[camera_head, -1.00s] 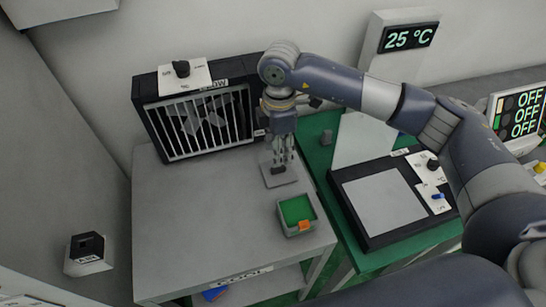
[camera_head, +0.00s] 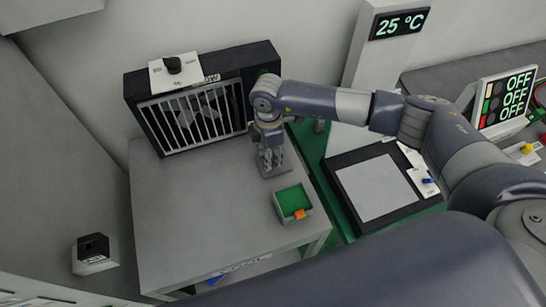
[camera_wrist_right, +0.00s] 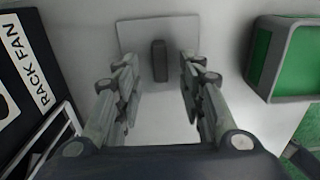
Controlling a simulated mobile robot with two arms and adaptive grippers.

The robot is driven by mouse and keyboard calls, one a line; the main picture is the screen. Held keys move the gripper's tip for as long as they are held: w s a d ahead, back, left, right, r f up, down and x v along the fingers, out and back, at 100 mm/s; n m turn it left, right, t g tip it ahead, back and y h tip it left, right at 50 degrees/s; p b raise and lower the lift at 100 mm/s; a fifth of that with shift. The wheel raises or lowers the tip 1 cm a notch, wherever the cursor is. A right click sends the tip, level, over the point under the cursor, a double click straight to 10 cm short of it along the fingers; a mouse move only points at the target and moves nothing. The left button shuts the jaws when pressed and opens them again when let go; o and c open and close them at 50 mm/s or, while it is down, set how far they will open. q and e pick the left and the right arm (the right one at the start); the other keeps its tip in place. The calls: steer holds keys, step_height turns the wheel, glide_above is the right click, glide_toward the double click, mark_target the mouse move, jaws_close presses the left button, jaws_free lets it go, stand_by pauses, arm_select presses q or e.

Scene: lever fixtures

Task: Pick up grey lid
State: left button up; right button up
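The grey lid (camera_wrist_right: 185,35) is a flat square plate with a dark upright handle (camera_wrist_right: 160,61), lying on the grey table. In the head view the lid (camera_head: 284,171) is partly hidden under my right gripper (camera_head: 271,163). In the right wrist view the right gripper (camera_wrist_right: 158,80) is open, with one finger on each side of the handle and a visible gap to it on both sides. My left gripper is not in view.
A grey box (camera_head: 279,215) with a green inside and an orange tab (camera_head: 300,214) stands close in front of the lid. The rack fan (camera_head: 197,113) stands behind to the left. The table's (camera_head: 200,210) left and front parts are clear.

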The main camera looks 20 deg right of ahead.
steer(key=shift+s+f, duration=0.1)
steer(key=shift+f, duration=0.35)
steer(key=shift+c, duration=0.3)
jaws_close()
